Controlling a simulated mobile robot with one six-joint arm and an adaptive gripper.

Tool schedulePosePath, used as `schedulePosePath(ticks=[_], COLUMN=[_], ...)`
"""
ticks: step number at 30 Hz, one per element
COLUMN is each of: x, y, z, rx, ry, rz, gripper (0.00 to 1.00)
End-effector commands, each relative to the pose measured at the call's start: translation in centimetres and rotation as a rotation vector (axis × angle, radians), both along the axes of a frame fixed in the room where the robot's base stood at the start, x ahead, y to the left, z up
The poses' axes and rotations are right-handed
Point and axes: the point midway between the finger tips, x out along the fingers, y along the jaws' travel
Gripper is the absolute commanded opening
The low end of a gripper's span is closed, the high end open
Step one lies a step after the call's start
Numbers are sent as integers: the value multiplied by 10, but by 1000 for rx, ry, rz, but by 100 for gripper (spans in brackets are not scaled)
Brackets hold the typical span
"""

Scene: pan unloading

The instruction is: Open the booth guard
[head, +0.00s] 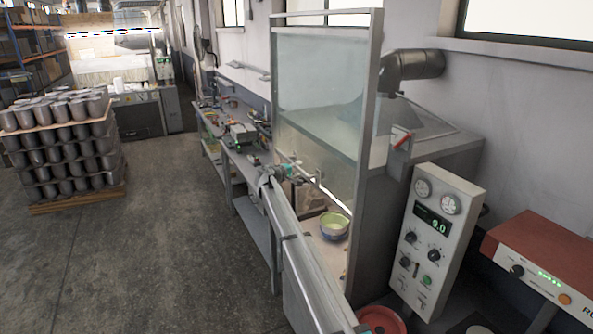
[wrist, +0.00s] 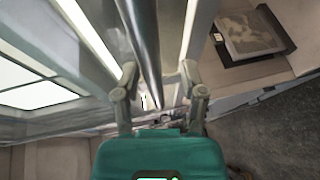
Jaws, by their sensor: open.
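The booth guard (head: 318,85) is a clear, greenish pane in a tall metal frame on the booth's front, in the head view. A thin horizontal bar (head: 330,196) runs low across the front. How far the guard is raised is hard to tell. My gripper (wrist: 162,85), with a teal body, is open at the booth front. In the wrist view a round metal bar (wrist: 146,45) runs between the lines of its two fingers. I cannot tell whether the fingers touch it. In the head view the gripper is small, near the bar's far end.
A green-rimmed bowl (head: 334,224) sits on the booth floor. A control panel (head: 432,240) stands right of the booth. A workbench (head: 238,165) with tools runs behind it along the wall. A pallet (head: 78,198) of stacked pots is at left. The floor (head: 170,240) between is clear.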

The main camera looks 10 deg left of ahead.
Motion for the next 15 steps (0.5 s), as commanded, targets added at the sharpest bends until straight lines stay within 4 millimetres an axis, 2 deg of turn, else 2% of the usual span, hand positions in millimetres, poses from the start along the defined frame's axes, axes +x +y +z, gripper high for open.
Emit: schedulePosePath(ticks=[15], x=[0], y=[0], z=[-42], rx=[1], ry=[1], rz=[0], gripper=[54])
